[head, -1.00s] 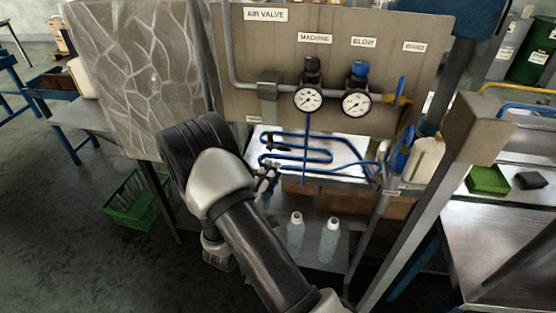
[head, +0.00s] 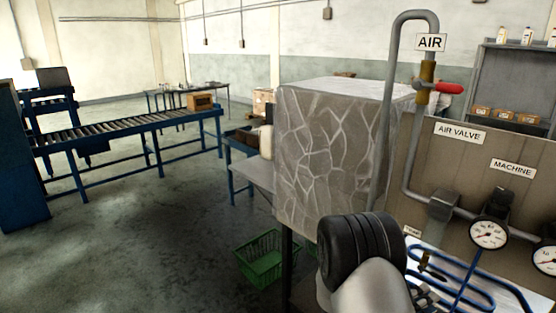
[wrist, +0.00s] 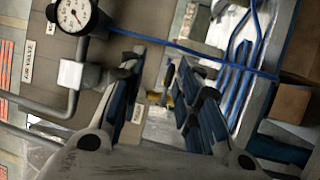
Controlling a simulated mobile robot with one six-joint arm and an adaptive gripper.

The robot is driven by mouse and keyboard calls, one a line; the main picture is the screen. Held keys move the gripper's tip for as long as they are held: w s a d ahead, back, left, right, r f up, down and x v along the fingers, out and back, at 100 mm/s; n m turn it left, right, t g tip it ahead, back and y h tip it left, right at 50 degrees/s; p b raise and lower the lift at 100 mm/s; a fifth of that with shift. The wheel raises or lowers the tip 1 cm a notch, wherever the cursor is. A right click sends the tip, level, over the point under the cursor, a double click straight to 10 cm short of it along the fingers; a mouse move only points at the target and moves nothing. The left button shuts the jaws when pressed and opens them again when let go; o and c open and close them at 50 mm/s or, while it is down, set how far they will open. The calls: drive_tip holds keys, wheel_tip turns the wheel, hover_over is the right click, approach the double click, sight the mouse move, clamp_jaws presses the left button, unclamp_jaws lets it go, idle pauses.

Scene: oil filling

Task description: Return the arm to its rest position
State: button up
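My arm shows at the bottom of the head view, with a dark ribbed joint and a pale link in front of the air valve panel (head: 455,175). In the wrist view my gripper (wrist: 166,82) has its two dark fingers apart, with nothing held between them. Past the fingers are the panel, a gauge (wrist: 74,14) and blue tubing (wrist: 237,75). In the head view the gripper is mostly hidden behind the arm or cut off by the lower edge.
A grey stone-patterned block (head: 325,160) stands just left of the panel, close to my arm. A green crate (head: 262,262) sits on the floor below it. A roller conveyor (head: 120,130) stands at the left. Open floor lies between.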

drive_tip(key=s+d+r+m+g+y, duration=0.2)
drive_tip(key=s+r+m+g, duration=0.2)
drive_tip(key=s+r+g, duration=0.5)
drive_tip(key=s+a+m+y, duration=0.2)
drive_tip(key=s+a+y, duration=0.35)
drive_tip(key=s, duration=0.45)
drive_tip(key=s+a+r+n+t+y, duration=0.1)
drive_tip(key=a+t+y, duration=0.7)
drive_tip(key=a, duration=1)
drive_tip(key=r+n+y, duration=0.1)
drive_tip(key=y, duration=0.2)
drive_tip(key=shift+a+r+n+y, duration=0.3)
drive_tip(key=shift+n+y, duration=0.05)
drive_tip(key=shift+n, duration=0.05)
drive_tip(key=shift+s, duration=0.1)
drive_tip(key=shift+c, duration=0.2)
